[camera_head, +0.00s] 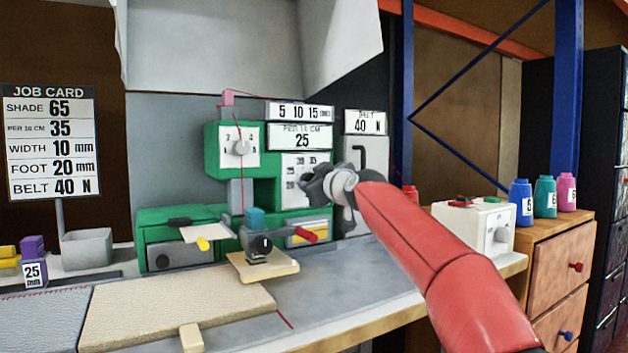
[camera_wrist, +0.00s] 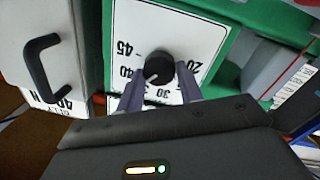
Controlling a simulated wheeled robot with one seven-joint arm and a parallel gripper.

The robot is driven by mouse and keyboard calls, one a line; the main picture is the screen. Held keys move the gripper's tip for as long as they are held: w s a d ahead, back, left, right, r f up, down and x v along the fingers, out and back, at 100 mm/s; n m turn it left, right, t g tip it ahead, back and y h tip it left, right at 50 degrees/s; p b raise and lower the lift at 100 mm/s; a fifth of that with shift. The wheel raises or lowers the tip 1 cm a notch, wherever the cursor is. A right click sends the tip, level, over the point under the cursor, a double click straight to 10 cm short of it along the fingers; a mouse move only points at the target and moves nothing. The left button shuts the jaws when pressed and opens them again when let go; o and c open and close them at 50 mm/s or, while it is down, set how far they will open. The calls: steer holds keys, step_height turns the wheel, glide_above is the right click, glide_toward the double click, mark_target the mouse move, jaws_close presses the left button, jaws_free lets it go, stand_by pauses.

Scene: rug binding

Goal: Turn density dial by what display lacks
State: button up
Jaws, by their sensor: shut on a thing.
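The density dial is a black knob (camera_wrist: 158,66) on a white scale plate (camera_head: 293,163) on the green machine. In the wrist view the plate shows upside down, with 20, 30, 40 and 45 legible. My gripper (camera_head: 313,184) is at the plate in the head view and hides most of the knob. In the wrist view my gripper (camera_wrist: 159,78) has its two fingers on either side of the knob, shut on it. The PER 10 CM display (camera_head: 302,138) reads 25. The job card (camera_head: 50,141) reads PER 10 CM 35.
A grey panel (camera_head: 362,160) with a black handle, under a BELT 40 N display (camera_head: 365,123), stands right of the dial. A red-knobbed lever (camera_head: 309,236) sits below. A white box (camera_head: 477,226) and several thread spools stand further right.

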steer(key=m+p, duration=0.1)
steer(key=m, duration=0.5)
steer(key=m+g+p, duration=0.1)
steer(key=m+p, duration=0.1)
steer(key=m, duration=0.4)
steer(key=shift+w+d+y, duration=0.1)
steer(key=shift+d+y, duration=0.1)
steer(key=shift+y, duration=0.1)
stand_by(0.4)
steer(key=o, duration=1)
steer(key=b+v, duration=0.4)
steer(key=v, duration=0.3)
steer(key=shift+s+d, duration=0.25)
steer(key=shift+s, duration=0.1)
